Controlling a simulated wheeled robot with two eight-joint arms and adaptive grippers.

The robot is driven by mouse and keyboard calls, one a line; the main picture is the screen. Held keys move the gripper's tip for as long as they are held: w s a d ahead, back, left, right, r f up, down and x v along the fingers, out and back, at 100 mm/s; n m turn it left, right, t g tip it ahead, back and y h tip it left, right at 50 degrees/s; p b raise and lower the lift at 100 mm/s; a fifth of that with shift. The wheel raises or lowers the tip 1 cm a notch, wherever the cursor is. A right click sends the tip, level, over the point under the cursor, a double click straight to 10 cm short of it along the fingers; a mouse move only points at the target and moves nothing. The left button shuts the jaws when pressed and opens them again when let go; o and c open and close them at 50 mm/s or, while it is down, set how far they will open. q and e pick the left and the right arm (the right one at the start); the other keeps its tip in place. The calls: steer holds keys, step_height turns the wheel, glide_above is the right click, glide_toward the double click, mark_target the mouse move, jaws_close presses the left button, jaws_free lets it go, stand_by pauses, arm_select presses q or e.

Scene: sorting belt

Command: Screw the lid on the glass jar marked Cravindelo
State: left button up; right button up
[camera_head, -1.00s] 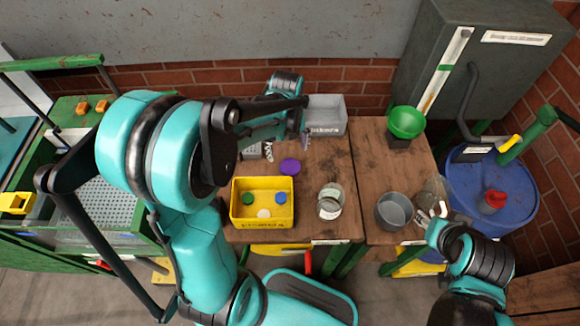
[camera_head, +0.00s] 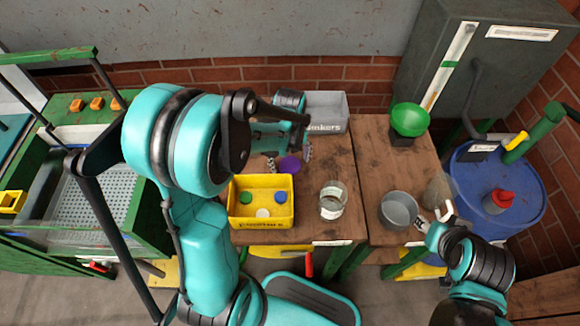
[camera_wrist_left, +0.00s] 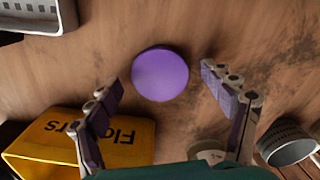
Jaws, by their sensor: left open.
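A purple round lid (camera_head: 289,166) lies flat on the wooden table behind the yellow bin. My left gripper (camera_head: 290,158) is above it, open, with its fingers apart on either side. In the left wrist view the lid (camera_wrist_left: 160,74) lies beyond the open fingertips (camera_wrist_left: 165,90), with nothing between the pads. A glass jar (camera_head: 332,200) with a pale label stands open right of the yellow bin; its writing is too small to read. Another clear glass vessel (camera_head: 440,188) stands at the right, near my right gripper (camera_head: 435,217), whose opening is unclear.
The yellow bin (camera_head: 234,212) holds green, blue and white discs. A grey bin (camera_head: 328,112) stands at the back. Bare wood lies between the lid and the jar.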

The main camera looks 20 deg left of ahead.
mark_target(290, 165)
arm_select(q)
steer(key=shift+r, duration=0.1)
steer(key=c, duration=0.7)
steer(key=shift+c, duration=0.5)
steer(key=shift+r, duration=0.1)
step_height(290, 165, up, 10)
steer(key=p, duration=0.4)
